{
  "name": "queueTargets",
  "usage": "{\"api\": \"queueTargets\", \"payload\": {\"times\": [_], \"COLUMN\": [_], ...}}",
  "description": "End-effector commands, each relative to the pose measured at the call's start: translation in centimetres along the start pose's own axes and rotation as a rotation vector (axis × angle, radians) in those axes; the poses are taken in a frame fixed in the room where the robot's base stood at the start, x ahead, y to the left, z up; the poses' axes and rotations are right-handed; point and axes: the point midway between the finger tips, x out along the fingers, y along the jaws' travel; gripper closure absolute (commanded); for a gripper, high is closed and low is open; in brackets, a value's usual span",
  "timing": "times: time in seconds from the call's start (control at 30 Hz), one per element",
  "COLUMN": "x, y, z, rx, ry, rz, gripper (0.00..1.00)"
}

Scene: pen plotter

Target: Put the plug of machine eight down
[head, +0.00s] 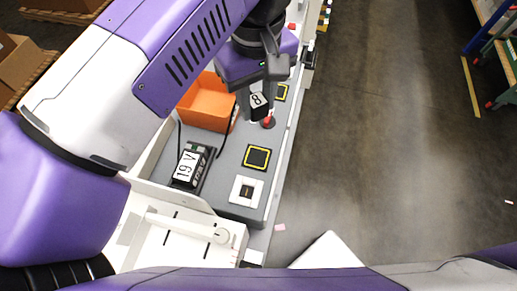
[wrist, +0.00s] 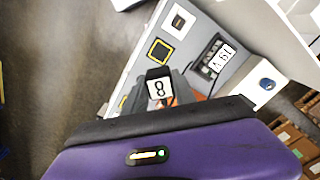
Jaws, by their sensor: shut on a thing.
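The plug of machine eight is a dark block with a white label marked 8 (head: 259,103). My gripper (head: 262,88) is shut on it and holds it over the grey bench top. The plug also shows in the wrist view (wrist: 158,88), label towards the camera, between my fingers. A black square pad with a yellow outline (head: 257,158) lies on the bench, nearer than the plug. A white square plate with a dark socket (head: 246,190) lies nearer still. Whether the plug touches the bench cannot be told.
An orange bin (head: 204,103) stands left of the plug. A red knob (head: 268,122) is close beside the plug. Another yellow-outlined pad (head: 282,92) lies farther back. Open floor lies to the right.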

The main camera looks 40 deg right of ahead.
Motion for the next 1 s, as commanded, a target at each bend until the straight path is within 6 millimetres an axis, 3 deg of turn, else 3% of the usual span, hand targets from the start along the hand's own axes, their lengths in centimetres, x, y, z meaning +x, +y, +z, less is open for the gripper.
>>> {"api": "queueTargets", "payload": {"times": [0.1, 0.5, 0.83, 1.0], "x": [3.3, 12.4, 14.9, 17.4], "y": [0.1, 0.1, 0.0, 0.1], "z": [0.1, 0.1, 0.1, 0.1], "rx": [-0.002, -0.004, -0.004, -0.005], "ry": [-0.004, -0.003, -0.002, -0.003], "rz": [0.004, 0.004, 0.002, 0.003], "gripper": [1.00, 1.00, 1.00, 1.00]}}
